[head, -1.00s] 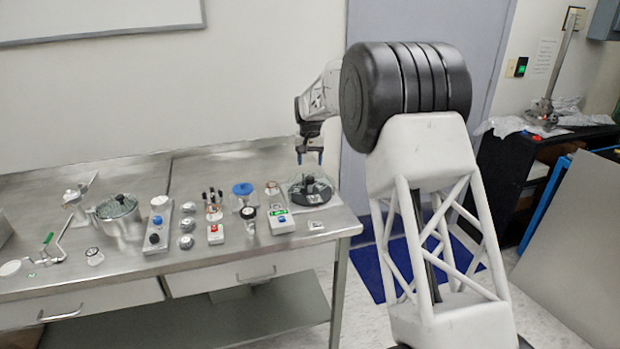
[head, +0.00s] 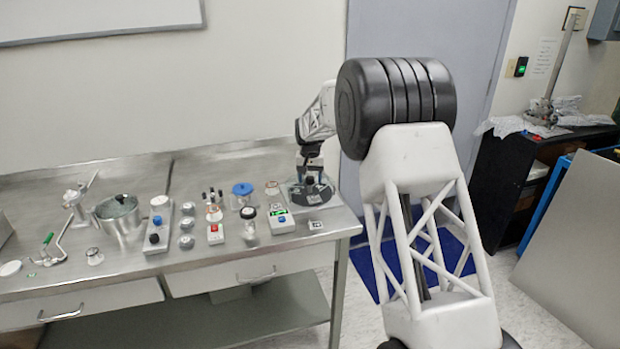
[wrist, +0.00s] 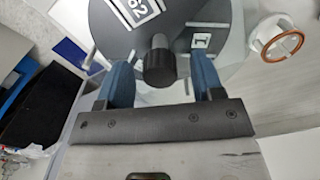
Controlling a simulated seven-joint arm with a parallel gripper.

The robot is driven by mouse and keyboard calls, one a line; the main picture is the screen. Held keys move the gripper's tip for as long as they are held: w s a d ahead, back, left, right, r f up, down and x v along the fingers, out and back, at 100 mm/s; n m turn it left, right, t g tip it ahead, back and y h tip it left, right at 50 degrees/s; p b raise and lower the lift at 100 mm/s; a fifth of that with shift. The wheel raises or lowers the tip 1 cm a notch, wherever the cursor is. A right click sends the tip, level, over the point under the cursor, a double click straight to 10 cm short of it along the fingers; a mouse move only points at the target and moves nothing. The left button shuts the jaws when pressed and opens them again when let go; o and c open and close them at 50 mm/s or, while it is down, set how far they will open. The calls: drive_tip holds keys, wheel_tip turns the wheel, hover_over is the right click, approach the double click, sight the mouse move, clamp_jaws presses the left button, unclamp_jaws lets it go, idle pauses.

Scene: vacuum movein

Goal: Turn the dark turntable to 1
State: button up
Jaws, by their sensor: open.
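The dark turntable (head: 323,191) sits on a clear base at the right end of the steel table. In the wrist view its grey disc (wrist: 185,14) carries a white label that looks like 62 (wrist: 134,9) at upper left and a label 1 (wrist: 201,42) on the right. A black knob (wrist: 158,66) stands up from the disc. My gripper (wrist: 162,80) is open, with one blue finger on the left and one on the right of the knob, gaps showing on both sides. In the head view my gripper (head: 311,178) is down over the turntable, partly hiding it.
A white holder with a copper ring (wrist: 278,40) is right in the wrist view. The table's right edge is close.

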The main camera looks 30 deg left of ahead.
clamp_jaws()
drive_tip(key=shift+r+n, duration=0.1)
drive_tip(key=shift+n, duration=2.8)
drive_tip(key=shift+r+n, duration=0.1)
drive_tip(key=shift+n, duration=9.1)
